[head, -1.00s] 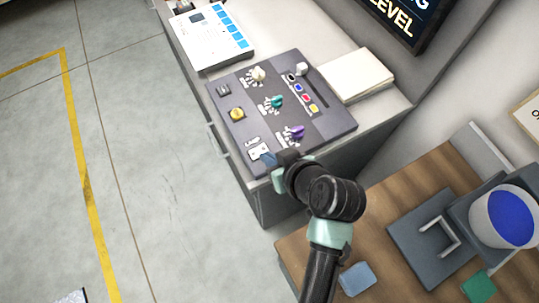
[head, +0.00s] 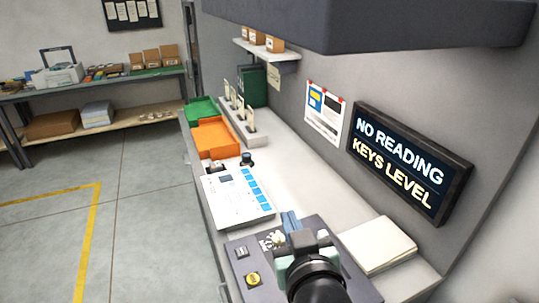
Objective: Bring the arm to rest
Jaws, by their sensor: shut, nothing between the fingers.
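My arm rises from the bottom of the head view. My gripper (head: 291,223) is at its far end, with blue-grey fingers close together and nothing seen between them. It shows over the dark control panel (head: 243,262) on the counter, and the arm hides much of that panel. I cannot tell how high above the panel it is. A yellow button (head: 253,279) and a pale knob (head: 277,240) show on the panel's left part.
A paper stack (head: 378,244) lies right. A lit sign (head: 410,163) reads "NO READING KEYS LEVEL". A dark overhang (head: 370,22) crosses the top. Floor at left is clear.

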